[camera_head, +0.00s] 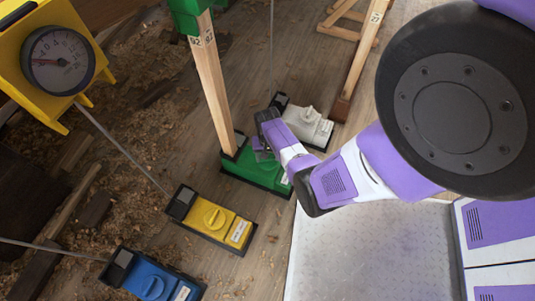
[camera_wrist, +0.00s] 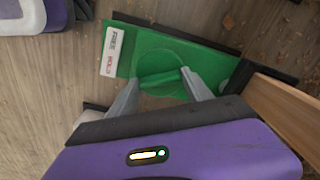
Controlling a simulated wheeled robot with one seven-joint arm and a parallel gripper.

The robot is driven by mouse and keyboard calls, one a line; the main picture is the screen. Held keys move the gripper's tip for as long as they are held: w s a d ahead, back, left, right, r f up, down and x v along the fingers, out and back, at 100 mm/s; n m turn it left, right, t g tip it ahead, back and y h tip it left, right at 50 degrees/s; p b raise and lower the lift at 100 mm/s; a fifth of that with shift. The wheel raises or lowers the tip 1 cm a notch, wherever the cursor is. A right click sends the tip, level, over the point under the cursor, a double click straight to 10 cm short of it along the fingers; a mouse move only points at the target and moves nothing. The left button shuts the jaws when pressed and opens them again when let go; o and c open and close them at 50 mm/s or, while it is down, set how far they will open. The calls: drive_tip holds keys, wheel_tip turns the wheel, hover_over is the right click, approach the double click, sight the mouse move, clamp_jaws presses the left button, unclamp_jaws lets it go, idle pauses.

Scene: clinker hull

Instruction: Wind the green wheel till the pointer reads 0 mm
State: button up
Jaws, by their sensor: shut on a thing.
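The green wheel (camera_wrist: 160,72) is a round green disc with a raised grip bar, on a green base box with a white label in the wrist view. My gripper (camera_wrist: 162,84) is shut on the wheel's bar, one grey finger at each end. In the head view the green box (camera_head: 245,172) stands at the foot of a wooden post, and my gripper (camera_head: 262,150) covers its wheel. A green housing (camera_head: 190,15) tops this post, cut by the frame edge; no dial shows on it. A round dial (camera_head: 58,60) on a yellow housing has its pointer leftward; its numbers are too small to read.
A yellow box (camera_head: 212,217), a blue box (camera_head: 150,278) and a white box (camera_head: 307,124) with similar knobs stand near the green one. The wooden post (camera_head: 214,85) rises close beside my gripper. Shavings litter the plank floor (camera_head: 150,110).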

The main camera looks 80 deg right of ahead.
drive_tip(key=shift+m+p, duration=0.45)
drive_tip(key=shift+m, duration=0.85)
drive_tip(key=o, duration=1.4)
drive_tip(key=shift+c, duration=0.2)
drive_tip(key=shift+r+p, duration=2.2)
drive_tip(key=shift+r, duration=1.7)
